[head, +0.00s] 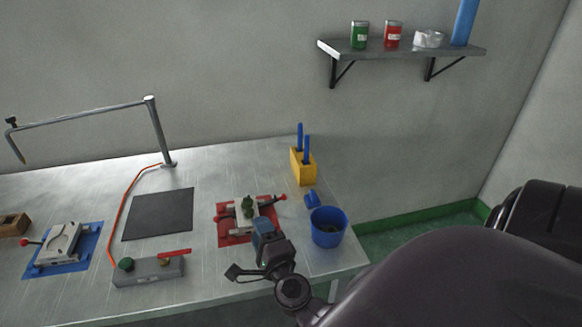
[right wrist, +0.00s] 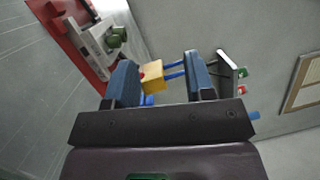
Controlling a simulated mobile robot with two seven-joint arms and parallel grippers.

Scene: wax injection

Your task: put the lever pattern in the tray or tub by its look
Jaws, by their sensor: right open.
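I cannot make out a clear lever pattern in these views. A small green piece (head: 248,203) sits on the pale right-hand mould (head: 239,216) over a red mat; it also shows in the right wrist view (right wrist: 117,36). I cannot tell whether it is a pattern or a knob. A blue tub (head: 327,231) stands near the table's right end, its inside dark. My right gripper (head: 263,231) is just in front of the red mat, left of the tub. In the right wrist view my right gripper (right wrist: 160,82) is open, with nothing held between its fingers. My left gripper is out of view.
A yellow block (head: 303,167) holds blue sticks behind the tub. A small blue piece (head: 311,200) lies between them. A grey box (head: 148,271) with a red handle, a dark mat (head: 158,214) and a second mould (head: 62,243) lie left. A shelf (head: 400,49) hangs above.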

